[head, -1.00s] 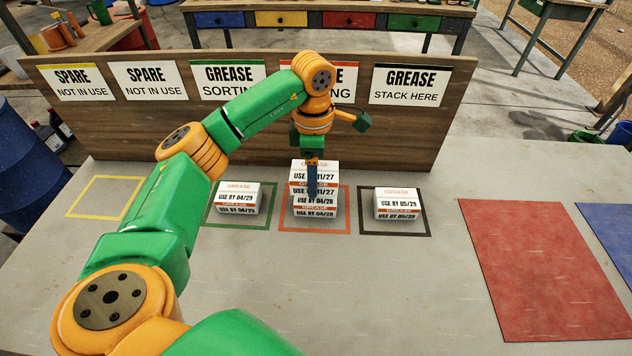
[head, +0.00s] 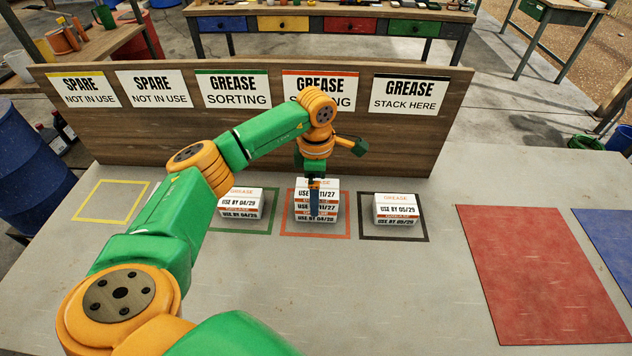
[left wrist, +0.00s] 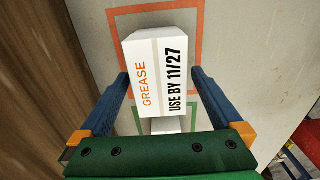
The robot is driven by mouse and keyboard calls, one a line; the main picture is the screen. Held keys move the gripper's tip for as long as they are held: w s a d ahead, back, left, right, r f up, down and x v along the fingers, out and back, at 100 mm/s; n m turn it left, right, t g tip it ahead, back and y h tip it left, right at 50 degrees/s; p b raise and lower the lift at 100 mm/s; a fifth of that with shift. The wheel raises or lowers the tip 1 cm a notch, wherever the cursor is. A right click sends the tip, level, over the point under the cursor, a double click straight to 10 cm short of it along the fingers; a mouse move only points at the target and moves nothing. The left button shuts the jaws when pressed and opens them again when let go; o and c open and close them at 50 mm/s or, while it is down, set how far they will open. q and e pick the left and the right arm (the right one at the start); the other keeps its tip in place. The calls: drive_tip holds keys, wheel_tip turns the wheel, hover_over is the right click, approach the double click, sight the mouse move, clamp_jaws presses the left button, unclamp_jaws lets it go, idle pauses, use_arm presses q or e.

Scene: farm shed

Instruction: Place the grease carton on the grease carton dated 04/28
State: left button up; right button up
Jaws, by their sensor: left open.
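A white grease carton marked USE BY 11/27 (head: 301,194) sits on the carton marked 04/28 (head: 327,219), inside the orange-outlined square. The upper carton's top face (left wrist: 165,70) shows in the left wrist view. My left gripper (head: 314,212) points down at this stack, one finger in front of its labelled face. In the left wrist view the gripper (left wrist: 159,78) is open, its blue fingers apart at either side of the 11/27 carton. I cannot tell whether they touch it. My right gripper is not in view.
A 04/29 carton (head: 238,204) stands in the green square to the left, and a 05/29 carton (head: 397,210) in the black square to the right. The sign board (head: 270,140) stands behind. A red mat (head: 530,270) lies right. The yellow square (head: 108,201) is empty.

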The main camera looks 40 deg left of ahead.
use_arm(q)
wheel_tip(320, 180, up, 8)
drive_tip(key=shift+f+b, duration=0.25)
drive_tip(key=shift+b, duration=0.75)
wheel_tip(320, 180, up, 5)
drive_tip(key=shift+f+p, duration=0.15)
drive_tip(key=shift+p, duration=0.45)
